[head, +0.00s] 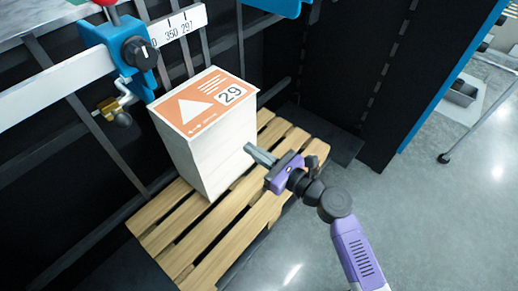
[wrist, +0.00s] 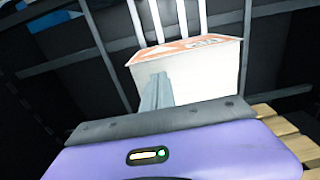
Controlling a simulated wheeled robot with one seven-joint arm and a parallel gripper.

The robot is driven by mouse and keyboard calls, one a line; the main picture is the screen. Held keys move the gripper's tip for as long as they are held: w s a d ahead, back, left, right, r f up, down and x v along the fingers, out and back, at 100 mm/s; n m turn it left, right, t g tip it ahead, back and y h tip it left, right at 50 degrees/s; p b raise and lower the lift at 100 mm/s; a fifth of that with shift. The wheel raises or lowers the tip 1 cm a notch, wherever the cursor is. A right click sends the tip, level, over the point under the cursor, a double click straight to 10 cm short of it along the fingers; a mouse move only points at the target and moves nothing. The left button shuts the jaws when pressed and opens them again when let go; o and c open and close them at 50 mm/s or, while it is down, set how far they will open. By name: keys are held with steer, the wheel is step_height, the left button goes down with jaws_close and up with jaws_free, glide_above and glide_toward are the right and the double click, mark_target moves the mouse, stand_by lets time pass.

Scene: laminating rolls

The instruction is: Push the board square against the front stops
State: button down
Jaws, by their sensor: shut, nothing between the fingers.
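The board shows as a tall white stack with an orange printed top sheet marked 29 (head: 210,145), on a wooden pallet (head: 160,232). In the wrist view the shut fingers (wrist: 155,92) point at the white side of the stack (wrist: 205,78). Grey upright bars (head: 187,55) stand behind the stack; which parts are the front stops is unclear. The stack's far side is hidden.
A white scale bar (head: 55,92) with a blue clamp and black knob (head: 138,52) is above and left of the stack. Another blue part (head: 275,6) is at the top. A dark panel (head: 385,90) stands at the right; open grey floor (head: 430,215) lies beyond my arm.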

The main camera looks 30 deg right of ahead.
steer(key=shift+b+x, duration=0.35)
steer(key=shift+x, duration=5.65)
steer(key=shift+a, duration=0.1)
steer(key=shift+x, duration=1.15)
steer(key=p, duration=0.1)
glide_toward(209, 122)
steer(key=shift+w+f, duration=0.15)
steer(key=shift+w, duration=0.05)
